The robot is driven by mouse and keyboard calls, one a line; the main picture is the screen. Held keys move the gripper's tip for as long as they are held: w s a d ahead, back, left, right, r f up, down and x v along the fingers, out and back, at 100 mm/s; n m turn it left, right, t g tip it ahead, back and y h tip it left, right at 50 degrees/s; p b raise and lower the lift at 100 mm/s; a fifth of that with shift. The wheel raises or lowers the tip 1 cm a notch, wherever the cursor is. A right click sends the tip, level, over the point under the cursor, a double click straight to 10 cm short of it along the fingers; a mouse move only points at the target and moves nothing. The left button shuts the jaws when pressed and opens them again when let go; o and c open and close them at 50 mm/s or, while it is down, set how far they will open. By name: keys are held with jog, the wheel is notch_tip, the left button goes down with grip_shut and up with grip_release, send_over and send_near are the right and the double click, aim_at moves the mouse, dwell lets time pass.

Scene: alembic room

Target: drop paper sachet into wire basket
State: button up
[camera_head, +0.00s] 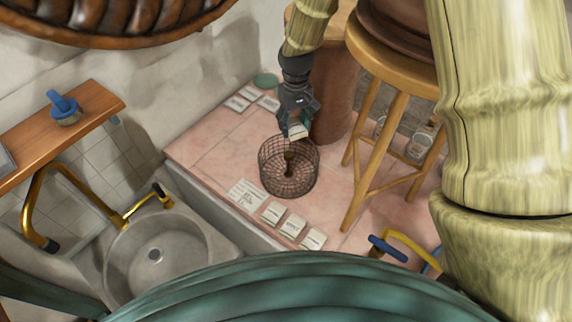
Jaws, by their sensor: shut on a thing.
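A round wire basket (289,180) stands on the pink tiled surface near the middle of the head view. A small dark brown object (289,158) shows inside it. My gripper (297,131) points down above the basket's far rim. It is shut on a pale paper sachet (299,131), which shows at the fingertips. I cannot tell the exact height of the sachet above the rim. Several similar sachets (292,226) lie in a row in front of the basket, and more (237,103) lie behind it to the left.
A printed card (245,193) lies left of the basket. A wooden stool (367,160) stands to the right, with a brown cylinder (335,100) behind the gripper. A sink (155,255) with a brass tap is at the left. A green round lid (265,80) lies at the back.

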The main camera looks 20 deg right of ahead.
notch_tip(320, 180, down, 5)
jog(key=b, duration=0.4)
jog(key=shift+f, duration=0.2)
jog(key=o, duration=0.8)
notch_tip(320, 180, up, 12)
jog(key=shift+d, duration=0.1)
dwell(0.3)
dwell(0.3)
